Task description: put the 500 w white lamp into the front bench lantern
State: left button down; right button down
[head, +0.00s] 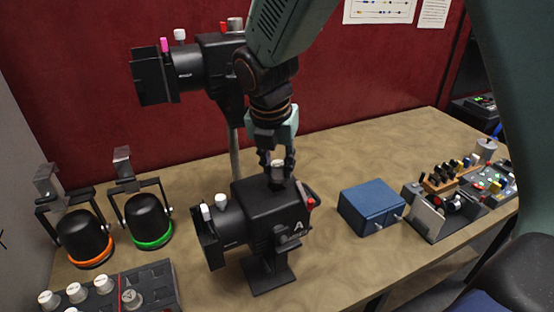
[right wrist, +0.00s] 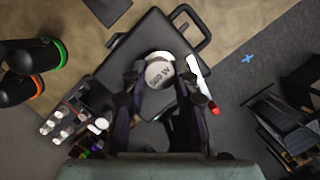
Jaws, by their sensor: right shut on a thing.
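The front bench lantern (head: 265,218) is black, marked with a letter A, and stands on the bench on a square foot. Its dark top also shows in the right wrist view (right wrist: 135,50). My right gripper (head: 277,165) points down just over the lantern's top. It is shut on the white lamp (right wrist: 159,73), whose round pale end carries a marking that looks like 500 W. In the head view a bit of the lamp (head: 278,168) shows between the fingers, at the lantern's top. The fingers hide how deep its lower end sits. My left gripper is not in view.
A second black lantern (head: 205,65) is on a stand behind. Two hanging lamps with orange (head: 85,240) and green (head: 148,222) rims stand at left, behind a knob panel (head: 125,290). A blue box (head: 371,207) and a cluttered device (head: 450,205) are at right.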

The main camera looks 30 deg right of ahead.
jog(key=c, duration=1.3)
grip_release()
jog(key=shift+f, duration=0.1)
jog(key=o, duration=0.3)
jog(key=shift+a, duration=0.1)
jog(key=shift+o, duration=0.2)
jog(key=shift+r, duration=0.35)
jog(key=v, duration=1.1)
jog(key=shift+r, duration=0.2)
jog(key=shift+s+a, duration=0.15)
jog(key=shift+s, duration=0.1)
